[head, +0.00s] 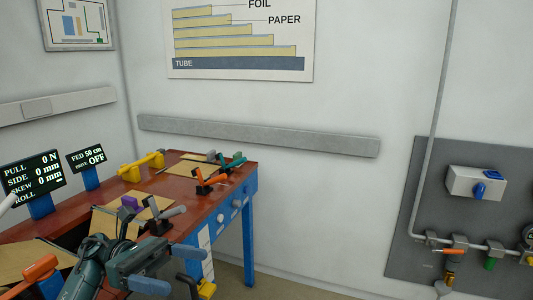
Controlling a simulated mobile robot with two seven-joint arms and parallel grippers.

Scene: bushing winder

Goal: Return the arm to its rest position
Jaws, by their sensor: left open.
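My left gripper (169,269) is at the bottom left of the head view, in front of the near end of the red-brown bench (225,186). It is dark with blue fingertips, which stand apart with nothing seen between them. My left arm is dark teal and comes in from the lower left. My right gripper is not in view.
The bench has blue legs and carries orange-handled clamps (209,181), a grey-handled clamp (165,218), a yellow piece (141,166) and tan sheets. Two displays (32,175) stand at left. A grey panel (410,235) with pipes and valves is at right. Floor between is clear.

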